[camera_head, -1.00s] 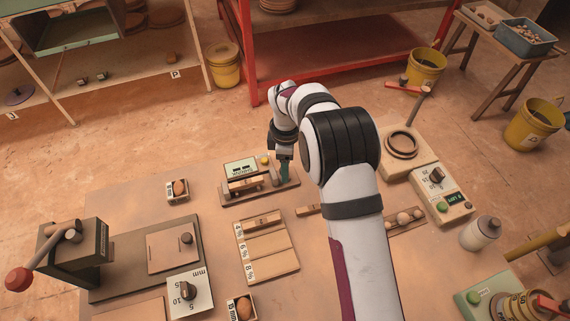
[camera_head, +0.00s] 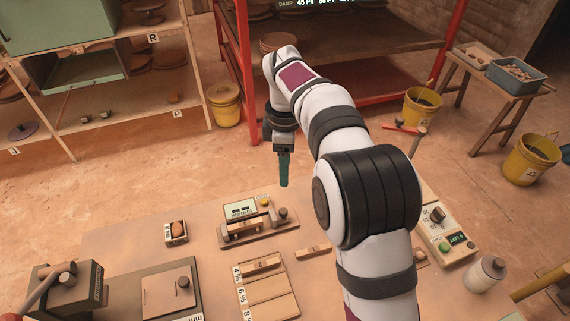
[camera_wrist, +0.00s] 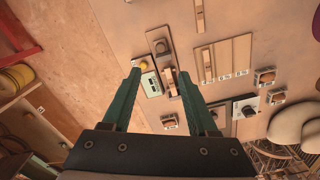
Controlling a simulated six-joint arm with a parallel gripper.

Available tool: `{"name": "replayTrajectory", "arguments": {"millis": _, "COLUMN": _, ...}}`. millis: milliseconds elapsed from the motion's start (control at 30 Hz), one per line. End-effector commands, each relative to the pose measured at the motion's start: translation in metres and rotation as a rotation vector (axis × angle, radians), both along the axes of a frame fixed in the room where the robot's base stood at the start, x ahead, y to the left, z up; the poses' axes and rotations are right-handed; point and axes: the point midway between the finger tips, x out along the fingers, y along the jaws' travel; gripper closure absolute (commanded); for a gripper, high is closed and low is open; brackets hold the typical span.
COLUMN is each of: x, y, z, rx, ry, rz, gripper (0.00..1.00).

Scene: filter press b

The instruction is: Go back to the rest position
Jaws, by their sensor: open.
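My gripper (camera_head: 284,170) hangs above the far edge of the worktable, fingers pointing down, higher than the fixture below it. In the wrist view its two green fingers (camera_wrist: 155,92) are spread apart with nothing between them. Below it, a wooden fixture (camera_head: 262,234) with a light green display panel, a yellow button and a dark knob stands on the table. A small wooden bar lies across the fixture. The fixture also shows in the wrist view (camera_wrist: 158,45), beyond and between the fingertips.
A percent-marked wooden board (camera_head: 270,290) lies nearer on the table. A small box (camera_head: 176,231) stands left of the fixture, and a dial box (camera_head: 447,240) stands right. A red-framed rack (camera_head: 340,60), shelves and yellow buckets (camera_head: 224,104) stand behind. The air around my gripper is clear.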

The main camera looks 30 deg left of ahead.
Motion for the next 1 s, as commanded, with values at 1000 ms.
{"name": "replayTrajectory", "arguments": {"millis": 1000, "x": -0.256, "y": -0.278, "z": 0.023, "rx": 0.049, "ry": 0.199, "rz": -2.419, "gripper": 0.41}}
